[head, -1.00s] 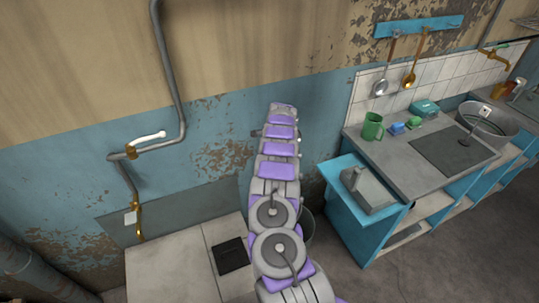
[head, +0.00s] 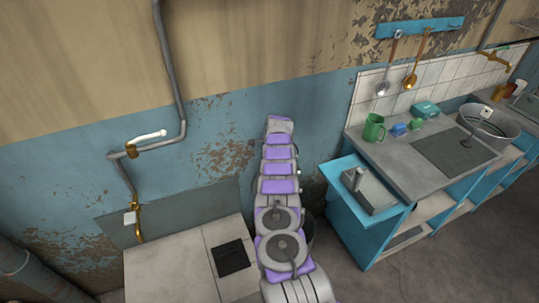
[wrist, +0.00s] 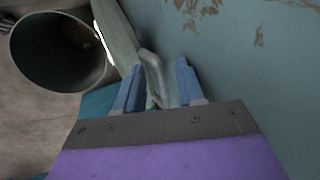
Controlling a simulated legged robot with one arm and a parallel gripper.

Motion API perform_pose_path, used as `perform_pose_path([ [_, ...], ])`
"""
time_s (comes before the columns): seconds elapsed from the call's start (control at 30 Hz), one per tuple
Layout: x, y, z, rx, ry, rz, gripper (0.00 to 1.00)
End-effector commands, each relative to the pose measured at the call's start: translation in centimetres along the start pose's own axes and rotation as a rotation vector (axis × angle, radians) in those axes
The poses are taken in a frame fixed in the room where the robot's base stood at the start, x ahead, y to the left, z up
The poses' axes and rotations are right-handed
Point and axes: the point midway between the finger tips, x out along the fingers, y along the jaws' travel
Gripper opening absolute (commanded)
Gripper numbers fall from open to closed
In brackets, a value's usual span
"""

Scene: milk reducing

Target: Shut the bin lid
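The bin (wrist: 50,55) shows at the upper left of the wrist view as a round, dark, open mouth. In the head view a small part of the bin (head: 309,232) shows beside my arm, which hides the rest. The grey-green lid (wrist: 118,35) stands raised by the bin's rim, close to the wall. A pale curved handle (wrist: 150,68) is on the lid's side facing my gripper. My gripper (wrist: 158,80) has its two blue fingers apart, with the handle appearing between or just beyond them. I cannot tell whether they touch it.
The blue peeling wall (wrist: 260,70) is close on the right of the wrist view. In the head view a blue cabinet (head: 350,222) and a grey counter (head: 400,152) stand to the right. A pale low unit (head: 175,265) is on the left, and grey floor lies in front.

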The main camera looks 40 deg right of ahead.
Motion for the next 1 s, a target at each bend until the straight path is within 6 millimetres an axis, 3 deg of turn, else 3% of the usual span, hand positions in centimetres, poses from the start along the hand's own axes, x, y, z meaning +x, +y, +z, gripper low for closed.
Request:
perform_pose_path([
  [0.1,0.06,0.05,-0.14,0.001,-0.001,0.001,0.37],
  [0.5,0.10,0.02,-0.24,0.001,0.000,0.000,0.00],
  [1.0,-0.03,-0.18,-0.19,0.001,0.000,-0.005,0.00],
])
